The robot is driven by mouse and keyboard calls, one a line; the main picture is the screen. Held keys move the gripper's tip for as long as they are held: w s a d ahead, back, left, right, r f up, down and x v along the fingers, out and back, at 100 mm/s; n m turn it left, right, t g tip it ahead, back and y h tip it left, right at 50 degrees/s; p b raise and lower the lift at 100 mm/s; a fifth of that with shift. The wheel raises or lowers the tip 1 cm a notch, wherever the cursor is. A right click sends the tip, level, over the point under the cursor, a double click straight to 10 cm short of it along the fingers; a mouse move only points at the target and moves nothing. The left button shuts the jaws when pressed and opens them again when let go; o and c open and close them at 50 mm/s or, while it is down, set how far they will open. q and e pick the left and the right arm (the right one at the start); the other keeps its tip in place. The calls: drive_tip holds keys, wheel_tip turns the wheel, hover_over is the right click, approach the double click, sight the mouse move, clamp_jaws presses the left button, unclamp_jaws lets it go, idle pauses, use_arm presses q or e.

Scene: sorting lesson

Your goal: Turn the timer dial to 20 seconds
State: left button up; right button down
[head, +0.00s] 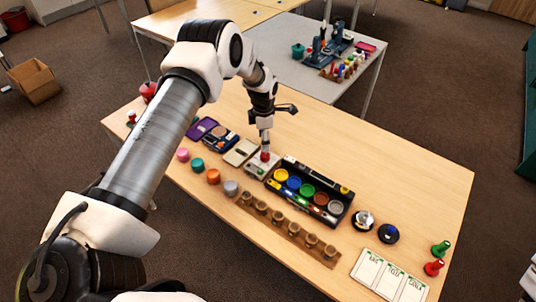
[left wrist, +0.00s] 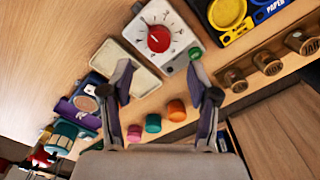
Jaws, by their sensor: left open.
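The timer is a pale box with a round white face and a red dial. In the left wrist view the red dial (left wrist: 158,39) sits in the middle of the timer's face (left wrist: 176,22), at the top. The face's numbers are too small to read, and I cannot tell the dial's setting. In the head view the red dial (head: 264,156) shows just below my left gripper (head: 266,146). In the left wrist view that gripper (left wrist: 161,78) is open, its fingers apart and empty, with the dial beyond the tips. My right gripper is in neither view.
A dark tray (head: 336,211) with coloured discs stands right of the timer. A pale open case (head: 240,152) is to its left. A wooden strip with several round knobs (head: 296,234) and several coloured cylinders (head: 213,176) lie nearer.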

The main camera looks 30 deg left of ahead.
sight(265, 154)
use_arm(q)
drive_tip(key=f, duration=0.3)
drive_tip(key=f+p, duration=0.1)
drive_tip(key=f, duration=0.2)
drive_tip(key=shift+w+d+f, duration=0.1)
drive_tip(key=shift+w, duration=0.1)
drive_tip(key=shift+s+f, duration=0.1)
drive_tip(key=shift+f, duration=0.65)
clamp_jaws()
